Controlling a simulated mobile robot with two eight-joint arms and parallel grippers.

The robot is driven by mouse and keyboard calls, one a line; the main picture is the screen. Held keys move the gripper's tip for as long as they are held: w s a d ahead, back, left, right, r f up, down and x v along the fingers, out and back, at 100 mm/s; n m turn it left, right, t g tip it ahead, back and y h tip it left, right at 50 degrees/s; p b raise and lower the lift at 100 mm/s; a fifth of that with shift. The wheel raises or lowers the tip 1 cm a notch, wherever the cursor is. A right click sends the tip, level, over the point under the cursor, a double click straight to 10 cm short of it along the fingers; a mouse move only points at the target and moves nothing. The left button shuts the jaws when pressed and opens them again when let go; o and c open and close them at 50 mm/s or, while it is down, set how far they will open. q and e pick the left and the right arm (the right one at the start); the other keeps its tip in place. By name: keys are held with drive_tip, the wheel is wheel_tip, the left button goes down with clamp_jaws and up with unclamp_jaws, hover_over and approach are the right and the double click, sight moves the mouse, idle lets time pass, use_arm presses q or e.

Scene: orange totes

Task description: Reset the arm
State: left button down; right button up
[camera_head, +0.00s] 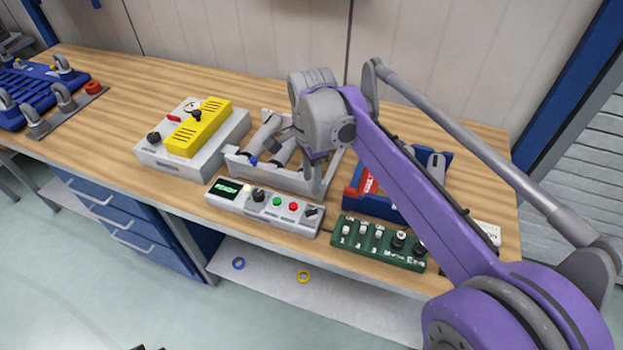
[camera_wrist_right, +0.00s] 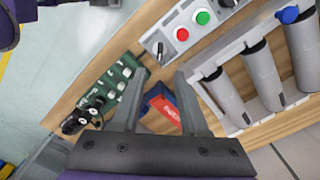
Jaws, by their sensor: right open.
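My right arm (camera_head: 420,190), purple and grey, reaches in from the right over the workbench. Its right gripper (camera_head: 298,168) hangs above the bench near a light grey tray (camera_head: 240,165) that holds several grey cylinders. In the right wrist view the two fingers of the right gripper (camera_wrist_right: 158,90) stand apart with nothing between them. Beyond them are a blue bin (camera_wrist_right: 152,102) with a red item and a green switch box (camera_wrist_right: 115,85).
On the wooden bench (camera_head: 130,90) stand a white button panel (camera_head: 290,212), the green switch box (camera_head: 375,243), a grey box with a yellow device (camera_head: 200,128), and a blue rack (camera_head: 35,90). Two rings (camera_head: 303,276) lie on the shelf below. The bench's back left is clear.

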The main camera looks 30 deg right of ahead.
drive_tip(key=s+a+f+n+t, duration=0.2)
drive_tip(key=s+f+n, duration=0.4)
drive_tip(key=n, duration=0.3)
drive_tip(key=s+a+f+n+t, duration=0.3)
drive_tip(key=s+a+f+n, duration=0.2)
drive_tip(key=s+n, duration=0.4)
drive_tip(key=shift+s+f+n, duration=0.3)
drive_tip(key=shift+f+n, duration=0.2)
drive_tip(key=shift+f, duration=0.2)
idle(0.5)
